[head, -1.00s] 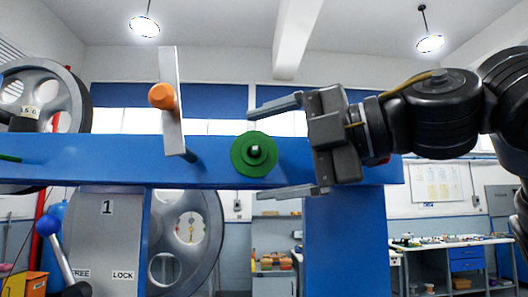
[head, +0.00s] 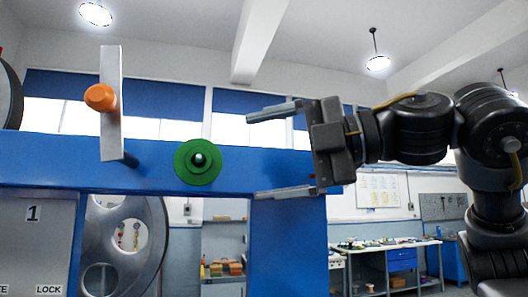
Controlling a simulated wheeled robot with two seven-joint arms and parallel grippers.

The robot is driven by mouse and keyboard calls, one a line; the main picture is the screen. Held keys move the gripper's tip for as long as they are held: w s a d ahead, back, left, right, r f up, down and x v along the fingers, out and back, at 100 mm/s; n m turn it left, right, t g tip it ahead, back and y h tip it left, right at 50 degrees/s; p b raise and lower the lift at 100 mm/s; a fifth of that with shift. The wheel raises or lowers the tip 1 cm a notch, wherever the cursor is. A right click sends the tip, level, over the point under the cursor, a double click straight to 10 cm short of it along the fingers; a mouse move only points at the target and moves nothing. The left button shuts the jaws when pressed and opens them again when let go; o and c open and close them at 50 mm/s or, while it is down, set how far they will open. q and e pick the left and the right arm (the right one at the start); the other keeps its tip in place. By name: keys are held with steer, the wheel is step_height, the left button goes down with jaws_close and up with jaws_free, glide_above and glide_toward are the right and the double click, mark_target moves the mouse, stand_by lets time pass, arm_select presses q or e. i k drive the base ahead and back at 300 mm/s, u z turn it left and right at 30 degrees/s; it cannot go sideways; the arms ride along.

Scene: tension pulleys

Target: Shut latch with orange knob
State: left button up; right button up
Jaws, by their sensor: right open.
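The latch is a flat grey metal plate (head: 112,140) standing nearly upright on the blue beam, with an orange knob (head: 100,98) on its face. My left gripper is not in view.
The blue beam (head: 60,165) crosses the view, with a blue post (head: 290,240) below the gripper. A panel marked 1 and LOCK (head: 42,245) and a grey wheel (head: 125,245) are at lower left. A workbench (head: 385,250) stands at the back right.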

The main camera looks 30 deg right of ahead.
mark_target(104, 98)
steer(key=k, duration=1)
